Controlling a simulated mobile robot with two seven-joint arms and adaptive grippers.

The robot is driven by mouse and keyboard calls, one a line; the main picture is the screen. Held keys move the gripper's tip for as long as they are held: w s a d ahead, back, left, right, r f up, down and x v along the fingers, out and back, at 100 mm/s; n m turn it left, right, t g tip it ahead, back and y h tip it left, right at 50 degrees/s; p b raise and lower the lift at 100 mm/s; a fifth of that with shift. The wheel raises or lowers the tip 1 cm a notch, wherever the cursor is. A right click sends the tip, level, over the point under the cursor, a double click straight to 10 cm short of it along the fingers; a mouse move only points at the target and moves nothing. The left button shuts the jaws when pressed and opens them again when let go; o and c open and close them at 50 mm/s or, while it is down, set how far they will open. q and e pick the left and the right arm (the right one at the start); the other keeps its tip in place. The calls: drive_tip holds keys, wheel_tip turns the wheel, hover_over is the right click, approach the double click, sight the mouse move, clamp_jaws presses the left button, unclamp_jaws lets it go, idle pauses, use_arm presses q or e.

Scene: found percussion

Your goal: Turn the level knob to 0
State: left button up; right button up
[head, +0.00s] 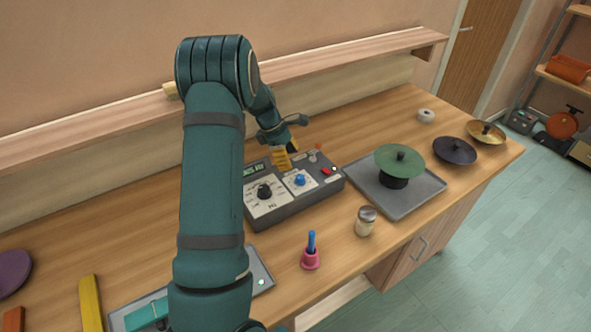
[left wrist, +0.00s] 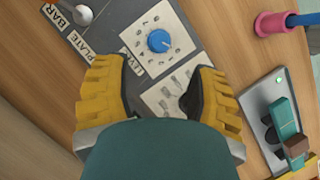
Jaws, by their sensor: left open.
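The grey control box (head: 300,205) stands on the wooden bench. It carries a blue knob (head: 299,180) on a white numbered dial and a black knob (head: 264,191) on a second white dial. In the left wrist view the blue knob (left wrist: 158,40) has a partly covered label beside it that seems to read LEVEL. The knob's exact setting is too small to read. My left gripper (head: 288,152) is open above the box, its yellow fingers (left wrist: 160,90) spread and apart from the blue knob. The palm hides part of the box. My right gripper is not in view.
A metal toggle (left wrist: 82,14) is near the BAR and PLATE labels. A grey tray (head: 425,200) holds a green cymbal (head: 385,160) at right. Bare bench lies between them.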

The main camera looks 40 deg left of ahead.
use_arm(q)
drive_tip(key=shift+v, duration=2.1)
drive_tip(key=shift+d+f, duration=0.1)
drive_tip(key=shift+f, duration=0.05)
